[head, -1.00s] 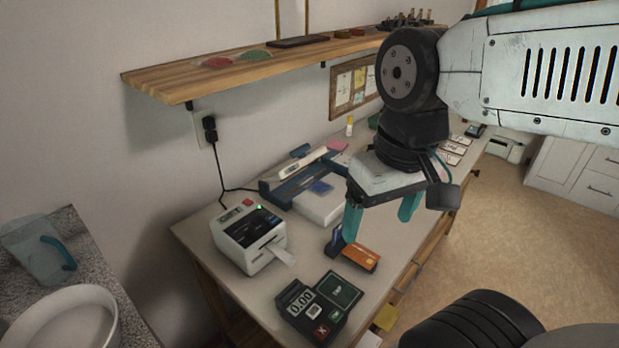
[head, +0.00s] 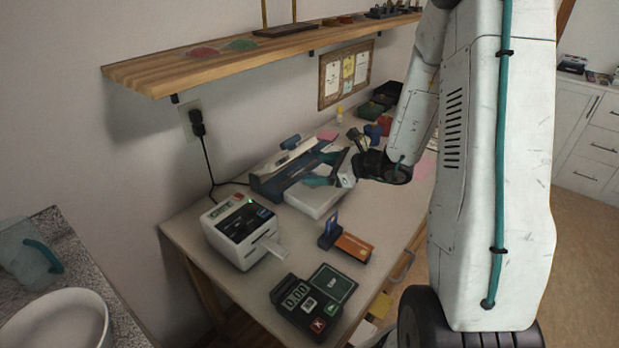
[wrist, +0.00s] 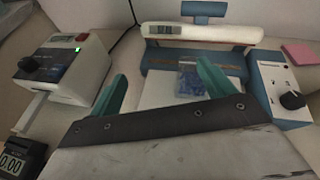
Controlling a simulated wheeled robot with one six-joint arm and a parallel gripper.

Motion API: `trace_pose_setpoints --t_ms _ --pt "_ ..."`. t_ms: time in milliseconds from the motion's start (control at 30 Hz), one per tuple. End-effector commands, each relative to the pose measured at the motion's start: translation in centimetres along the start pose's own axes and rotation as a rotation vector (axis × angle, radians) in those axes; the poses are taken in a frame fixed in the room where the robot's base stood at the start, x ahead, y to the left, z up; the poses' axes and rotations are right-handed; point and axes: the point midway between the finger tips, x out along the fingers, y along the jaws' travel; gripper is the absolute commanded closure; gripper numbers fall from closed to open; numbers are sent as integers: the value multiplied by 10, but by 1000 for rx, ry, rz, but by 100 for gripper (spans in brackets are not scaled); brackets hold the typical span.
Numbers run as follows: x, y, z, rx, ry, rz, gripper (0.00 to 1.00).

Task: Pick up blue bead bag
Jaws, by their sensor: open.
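The blue bead bag (wrist: 190,80) is a small clear bag with blue contents. In the wrist view it lies on the white bed of the blue-framed sealing machine (wrist: 205,58). My gripper (wrist: 160,84) is open and empty, with its teal fingers spread. The bag shows beyond the gripper body, close to the right finger, which overlaps its edge. In the head view my gripper (head: 328,171) is over the machine's white bed (head: 307,200), and I cannot make out the bag there.
A label printer (head: 240,232) stands left of the machine. A wooden shelf (head: 220,70) hangs above. A pink pad (wrist: 299,54) lies at right in the wrist view.

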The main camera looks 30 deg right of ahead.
Motion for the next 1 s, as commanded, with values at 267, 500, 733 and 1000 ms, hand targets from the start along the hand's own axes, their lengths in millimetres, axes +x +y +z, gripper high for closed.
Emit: trace_pose_setpoints --t_ms 267,500,733,1000 --pt "-1 -40 -62 217 28 -179 18" --pt "22 -44 -63 220 28 -183 18" --pt "50 -44 -65 218 28 -180 18" --pt "73 -48 -66 219 29 -183 18"
